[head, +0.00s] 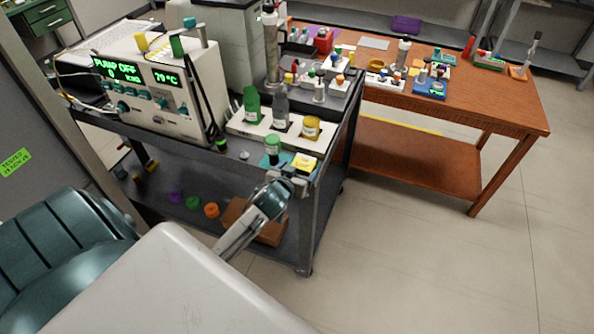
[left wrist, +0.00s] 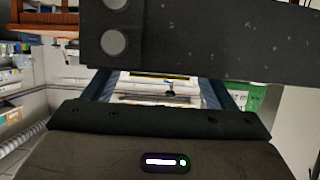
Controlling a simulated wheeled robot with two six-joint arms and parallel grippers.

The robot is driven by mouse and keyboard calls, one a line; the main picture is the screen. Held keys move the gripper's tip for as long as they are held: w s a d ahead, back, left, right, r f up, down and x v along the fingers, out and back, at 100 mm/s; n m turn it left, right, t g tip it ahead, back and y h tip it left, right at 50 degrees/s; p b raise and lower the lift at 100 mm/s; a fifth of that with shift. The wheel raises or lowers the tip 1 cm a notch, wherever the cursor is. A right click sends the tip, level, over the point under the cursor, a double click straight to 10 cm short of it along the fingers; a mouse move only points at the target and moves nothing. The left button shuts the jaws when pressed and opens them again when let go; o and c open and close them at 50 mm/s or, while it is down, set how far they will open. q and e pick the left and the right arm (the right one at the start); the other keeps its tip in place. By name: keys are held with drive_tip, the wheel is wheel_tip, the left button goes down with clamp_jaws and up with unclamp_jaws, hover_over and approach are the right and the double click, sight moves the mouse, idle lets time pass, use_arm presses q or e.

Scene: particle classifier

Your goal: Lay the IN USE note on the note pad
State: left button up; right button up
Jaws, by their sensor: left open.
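A small yellow pad (head: 304,162) lies at the near right corner of the cart's top; I take it for the note pad. I cannot make out a separate IN USE note on it or read any such words. A green label with small print (head: 15,161) is on the grey panel at the far left. My left gripper (head: 288,178) is open at the cart's front edge, just below the yellow pad in the picture. In the left wrist view its two fingers (left wrist: 160,88) stand apart with nothing seen held between them. My right gripper is not in view.
The dark cart (head: 318,180) carries a pump unit (head: 150,85), a white tray with bottles (head: 240,125) and a green-capped jar (head: 273,150) close to the pad. A dark bar (left wrist: 200,40) crosses the top of the left wrist view. Floor to the right is clear.

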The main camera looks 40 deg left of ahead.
use_arm(q)
drive_tip(key=shift+s+r, duration=0.1)
drive_tip(key=shift+r, duration=0.05)
drive_tip(key=b+v, duration=0.2)
drive_tip(key=v, duration=0.9)
drive_tip(key=shift+s+d, duration=0.15)
drive_tip(key=shift+s, duration=0.25)
drive_tip(key=shift+r, duration=0.15)
drive_tip(key=s+a+f+m+g, duration=0.1)
drive_tip(key=s+f+g, duration=0.25)
drive_tip(key=f, duration=1.45)
drive_tip(key=s+a+f+m+g, duration=0.1)
drive_tip(key=s+f+g, duration=0.3)
drive_tip(key=f, duration=1.3)
drive_tip(key=s+d+f+g, duration=0.1)
drive_tip(key=s+f, duration=0.6)
drive_tip(key=s, duration=0.3)
drive_tip(key=s+d+f+g+h, duration=0.1)
drive_tip(key=s+d+f+g, duration=0.1)
drive_tip(key=s+f, duration=0.5)
drive_tip(key=s+d+f+m+g+h, duration=0.1)
drive_tip(key=s+d+f, duration=0.1)
drive_tip(key=s+f, duration=0.5)
drive_tip(key=s, duration=0.6)
drive_tip(key=shift+s, duration=0.25)
drive_tip(key=shift+f, duration=0.1)
